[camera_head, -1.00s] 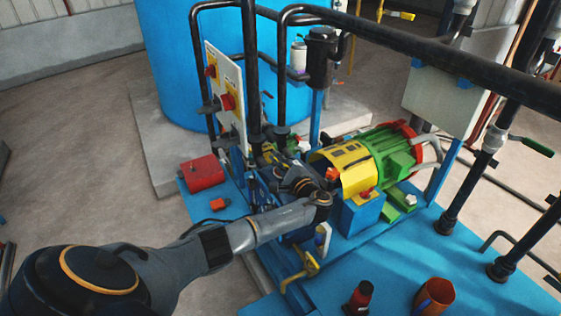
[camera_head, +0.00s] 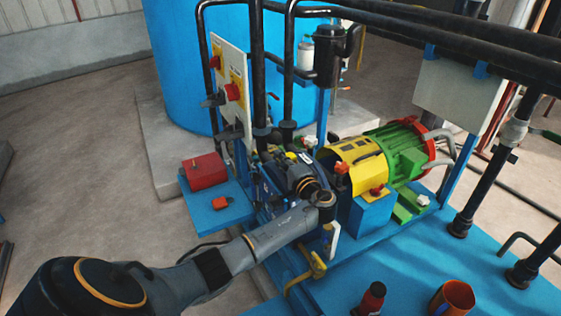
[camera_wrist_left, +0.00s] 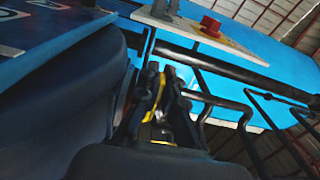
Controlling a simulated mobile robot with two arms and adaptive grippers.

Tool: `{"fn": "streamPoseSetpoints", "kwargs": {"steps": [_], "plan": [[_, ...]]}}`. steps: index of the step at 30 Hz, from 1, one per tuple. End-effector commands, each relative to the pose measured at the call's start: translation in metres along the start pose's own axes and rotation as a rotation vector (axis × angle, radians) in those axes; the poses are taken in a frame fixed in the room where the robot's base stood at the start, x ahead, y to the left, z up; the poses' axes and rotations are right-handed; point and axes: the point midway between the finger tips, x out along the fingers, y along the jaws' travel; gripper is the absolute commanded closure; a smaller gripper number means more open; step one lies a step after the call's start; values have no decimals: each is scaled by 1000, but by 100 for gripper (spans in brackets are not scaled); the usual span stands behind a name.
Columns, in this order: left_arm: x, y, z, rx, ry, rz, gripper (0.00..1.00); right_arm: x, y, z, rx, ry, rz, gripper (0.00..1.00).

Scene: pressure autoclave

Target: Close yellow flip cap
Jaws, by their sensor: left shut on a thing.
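A narrow yellow piece, which I take to be the yellow flip cap (camera_wrist_left: 154,110), shows between the dark fingers of my left gripper (camera_wrist_left: 161,78) in the left wrist view. The fingers are shut on it and hide most of it, so I cannot tell how far it is tilted. In the head view my left gripper (camera_head: 272,158) reaches in among the pump parts, behind my wrist and below the switch panel. The cap cannot be made out clearly there. My right gripper is in neither view.
A white panel with red knobs (camera_head: 229,90) and black pipes (camera_head: 257,70) stand close behind the gripper. A yellow cover (camera_head: 355,160) and a green motor (camera_head: 402,150) lie to the right. A red box (camera_head: 204,172) is at left. An orange cup (camera_head: 453,297) stands on the blue base.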

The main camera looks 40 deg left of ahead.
Motion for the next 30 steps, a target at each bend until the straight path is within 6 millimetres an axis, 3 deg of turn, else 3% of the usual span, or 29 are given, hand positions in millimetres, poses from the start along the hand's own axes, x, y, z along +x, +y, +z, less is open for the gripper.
{"fn": "streamPoseSetpoints", "kwargs": {"steps": [12,16,17,30], "plan": [[-1,2,0,-6,2,3,100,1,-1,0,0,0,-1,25],[-1,2,0,-6,1,3,72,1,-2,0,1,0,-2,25],[-1,2,0,-6,1,3,70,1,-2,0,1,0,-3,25],[-1,3,0,0,0,5,70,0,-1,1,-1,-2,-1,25]]}}
